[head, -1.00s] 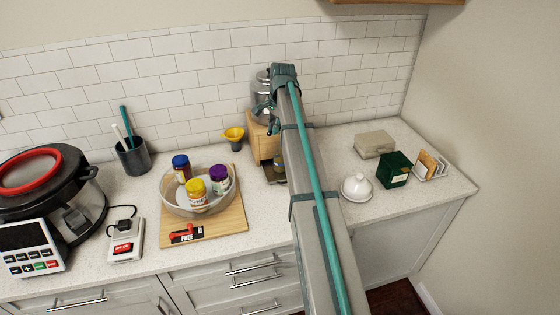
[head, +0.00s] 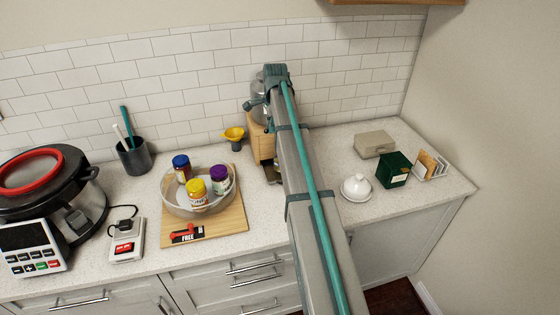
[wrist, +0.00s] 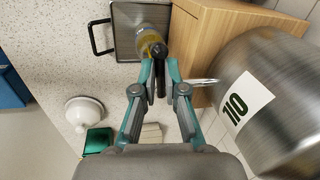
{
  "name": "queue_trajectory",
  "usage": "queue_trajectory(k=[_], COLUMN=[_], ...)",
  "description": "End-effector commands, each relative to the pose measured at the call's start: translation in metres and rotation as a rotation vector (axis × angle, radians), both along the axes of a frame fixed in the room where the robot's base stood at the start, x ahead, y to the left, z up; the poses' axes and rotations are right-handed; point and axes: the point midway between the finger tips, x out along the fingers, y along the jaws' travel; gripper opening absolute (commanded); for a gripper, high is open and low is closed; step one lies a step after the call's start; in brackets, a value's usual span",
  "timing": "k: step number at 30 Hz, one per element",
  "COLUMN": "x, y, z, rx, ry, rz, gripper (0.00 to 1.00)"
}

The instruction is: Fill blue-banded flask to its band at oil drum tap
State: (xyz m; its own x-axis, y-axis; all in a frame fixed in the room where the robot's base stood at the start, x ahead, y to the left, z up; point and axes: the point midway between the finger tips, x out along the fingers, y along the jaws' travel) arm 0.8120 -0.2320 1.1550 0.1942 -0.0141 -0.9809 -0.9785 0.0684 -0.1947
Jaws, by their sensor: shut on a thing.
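The steel oil drum (wrist: 275,100) fills the right of the wrist view, with a white label. In the head view the drum (head: 258,88) is partly behind my arm. My gripper (wrist: 160,66) is shut on what looks like the tap's black lever (wrist: 160,80). A clear flask (wrist: 150,36) with yellow contents stands just beyond the fingertips, partly covered by the black tap end. In the head view my arm hides the flask; my gripper (head: 256,104) is at the drum's front.
The flask is over a metal tray (wrist: 124,22) with a black handle, beside the wooden stand (wrist: 205,45). The tray (head: 271,173) partly shows in the head view. A yellow funnel (head: 233,134) stands left of the stand. A white domed dish (head: 356,187) and green box (head: 394,169) are right.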

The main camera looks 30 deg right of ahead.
Motion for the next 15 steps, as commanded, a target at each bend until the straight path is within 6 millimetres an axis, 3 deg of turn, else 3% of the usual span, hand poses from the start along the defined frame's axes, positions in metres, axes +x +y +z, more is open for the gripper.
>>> queue_trajectory(k=[15], x=[0.0056], y=[-0.0001], z=[-0.0007], rx=[0.000], ry=[0.003], rz=[-0.144], gripper=[0.00])
